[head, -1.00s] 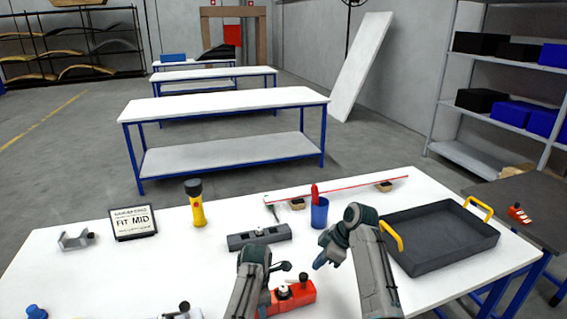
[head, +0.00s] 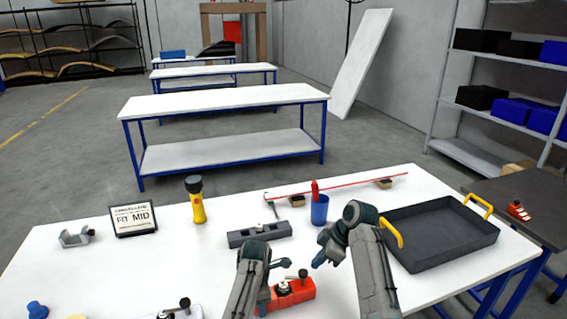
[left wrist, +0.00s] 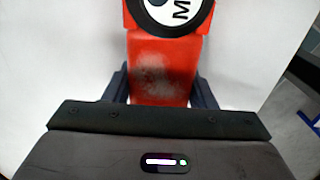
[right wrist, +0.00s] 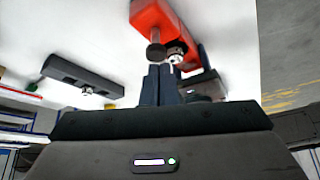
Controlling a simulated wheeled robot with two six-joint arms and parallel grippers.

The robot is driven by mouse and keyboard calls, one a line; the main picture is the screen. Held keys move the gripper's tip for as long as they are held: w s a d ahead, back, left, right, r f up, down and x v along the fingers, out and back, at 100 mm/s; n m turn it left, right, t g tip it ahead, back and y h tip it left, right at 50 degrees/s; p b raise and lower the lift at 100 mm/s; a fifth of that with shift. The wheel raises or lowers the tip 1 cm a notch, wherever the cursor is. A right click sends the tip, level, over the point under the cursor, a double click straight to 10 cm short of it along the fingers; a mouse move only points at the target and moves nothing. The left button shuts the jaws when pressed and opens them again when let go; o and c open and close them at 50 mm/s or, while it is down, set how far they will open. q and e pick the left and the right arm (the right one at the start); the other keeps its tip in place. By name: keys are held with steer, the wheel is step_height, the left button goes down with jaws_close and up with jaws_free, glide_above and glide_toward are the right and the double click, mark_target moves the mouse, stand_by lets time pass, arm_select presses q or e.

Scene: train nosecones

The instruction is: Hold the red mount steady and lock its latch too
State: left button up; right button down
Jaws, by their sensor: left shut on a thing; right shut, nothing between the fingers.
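The red mount (head: 298,294) lies on the white table near its front edge, partly hidden by my left arm. It has a round black-and-white dial, lettered in the left wrist view (left wrist: 172,14), and a dark-knobbed latch lever (head: 303,274). My left gripper (head: 265,302) is shut on the mount's red end (left wrist: 150,70), one finger on each side. My right gripper (head: 320,263) is shut and empty, just above and behind the mount. In the right wrist view its closed fingertips (right wrist: 160,72) are close to the dark knob (right wrist: 157,52); I cannot tell whether they touch.
A grey block fixture (head: 259,235) and a blue cup (head: 320,212) stand behind. A black tray (head: 425,255) with yellow handles is right of my right arm. A yellow torch (head: 196,202), a FIT MID sign (head: 134,218) and another knobbed mount (head: 185,309) are left.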

steer(key=shift+f, duration=2.45)
steer(key=shift+w+a, duration=0.15)
steer(key=shift+a, duration=0.15)
steer(key=shift+w+d, duration=0.1)
steer(key=shift+w, duration=0.4)
steer(key=shift+d, duration=0.1)
step_height(320, 180, up, 6)
steer(key=shift+d, duration=0.35)
steer(key=shift+s, duration=0.1)
